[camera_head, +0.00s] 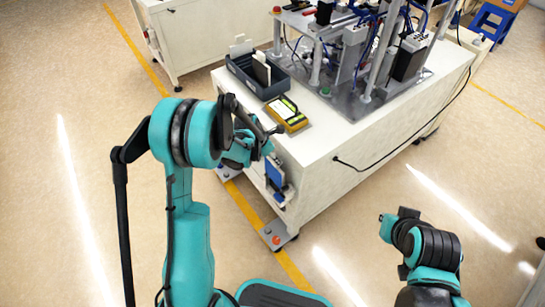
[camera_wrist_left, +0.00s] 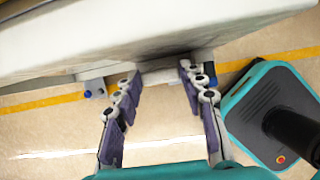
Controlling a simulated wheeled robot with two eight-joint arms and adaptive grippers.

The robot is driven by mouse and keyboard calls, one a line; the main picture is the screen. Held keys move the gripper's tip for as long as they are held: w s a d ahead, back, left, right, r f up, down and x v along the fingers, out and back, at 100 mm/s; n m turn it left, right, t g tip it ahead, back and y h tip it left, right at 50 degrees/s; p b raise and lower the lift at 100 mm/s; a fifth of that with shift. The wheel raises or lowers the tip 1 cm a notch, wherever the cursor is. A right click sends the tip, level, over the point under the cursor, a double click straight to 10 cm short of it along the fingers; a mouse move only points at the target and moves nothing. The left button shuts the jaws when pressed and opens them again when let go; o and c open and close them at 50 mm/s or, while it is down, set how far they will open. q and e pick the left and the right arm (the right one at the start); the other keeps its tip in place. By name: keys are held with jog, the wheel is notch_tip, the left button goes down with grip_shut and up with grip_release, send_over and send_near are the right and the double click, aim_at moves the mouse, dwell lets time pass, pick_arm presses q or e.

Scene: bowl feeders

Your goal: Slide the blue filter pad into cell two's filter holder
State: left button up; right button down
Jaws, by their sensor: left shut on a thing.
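My left gripper (camera_head: 262,147) is at the near side face of the white cabinet. In the wrist view its two purple-padded fingers (camera_wrist_left: 160,84) stand apart, with a thin pale edge (camera_wrist_left: 160,73) between the tips. The blue filter pad (camera_head: 275,171) is upright against or close to that side face, just below the fingertips in the head view. The gripper is shut on what appears to be this pad, seen edge-on at the wrist. I cannot make out the filter holder separately or how far the pad is in it. My right arm is low at right; its fingers cannot be made out.
On the cabinet top (camera_head: 345,140) are a dark tray (camera_head: 279,89) with pale plates, a yellow device (camera_head: 287,114) and a machine on a metal plate (camera_head: 370,105). A black cable (camera_head: 385,160) runs down the side. A foot bracket (camera_head: 278,237) sticks out below.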

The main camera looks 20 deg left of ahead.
aim_at(273, 164)
pick_arm(q)
jog(key=shift+f+b, duration=0.25)
jog(key=shift+b, duration=0.1)
dwell(0.5)
jog(key=shift+f, duration=0.1)
dwell(0.5)
jog(key=shift+f+b, duration=0.75)
jog(key=shift+f, duration=1.85)
